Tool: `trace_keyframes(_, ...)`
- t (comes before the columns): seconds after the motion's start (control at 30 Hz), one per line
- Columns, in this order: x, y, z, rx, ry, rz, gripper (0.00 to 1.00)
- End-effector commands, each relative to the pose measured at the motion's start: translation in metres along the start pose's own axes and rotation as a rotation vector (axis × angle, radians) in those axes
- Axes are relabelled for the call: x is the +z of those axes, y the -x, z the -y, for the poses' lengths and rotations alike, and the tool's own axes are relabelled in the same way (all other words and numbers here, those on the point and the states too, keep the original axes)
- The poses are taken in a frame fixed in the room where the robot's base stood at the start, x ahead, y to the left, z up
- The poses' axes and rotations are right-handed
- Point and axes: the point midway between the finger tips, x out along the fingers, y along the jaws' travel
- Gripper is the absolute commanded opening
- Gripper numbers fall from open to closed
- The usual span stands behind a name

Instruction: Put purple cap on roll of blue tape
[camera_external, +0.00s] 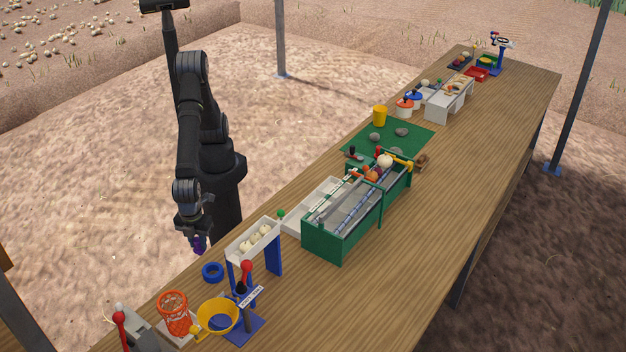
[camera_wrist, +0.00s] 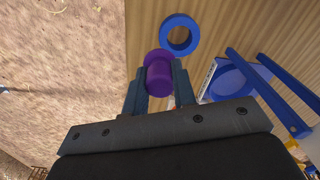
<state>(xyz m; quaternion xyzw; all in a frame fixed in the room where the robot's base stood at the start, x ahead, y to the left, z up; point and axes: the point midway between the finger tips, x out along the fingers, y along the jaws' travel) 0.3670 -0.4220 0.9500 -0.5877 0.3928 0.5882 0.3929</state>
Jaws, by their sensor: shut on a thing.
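The purple cap (camera_wrist: 159,76) is held between the two fingers of my gripper (camera_wrist: 156,84) in the wrist view. In the outside view the purple cap (camera_external: 199,244) shows small and dark below my gripper (camera_external: 197,237). The roll of blue tape (camera_wrist: 180,35) lies flat on the wooden table just beyond the cap in the wrist view, with its hole open and empty. In the outside view the blue tape (camera_external: 212,271) lies near the table's left edge, right of and below my gripper.
A white tray of onions on blue legs (camera_external: 254,240) stands right of the tape. An orange basket (camera_external: 174,312) and a yellow funnel ring (camera_external: 218,316) stand in front. A green elevator machine (camera_external: 338,240) is farther back.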

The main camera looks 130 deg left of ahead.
Motion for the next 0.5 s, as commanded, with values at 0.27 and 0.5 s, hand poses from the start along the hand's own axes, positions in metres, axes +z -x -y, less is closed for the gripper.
trace_keyframes(0.27,-0.006,-0.020,0.033,0.000,0.000,-0.001,0.03)
trace_keyframes(0.5,-0.005,-0.047,0.033,0.001,-0.001,0.003,0.03)
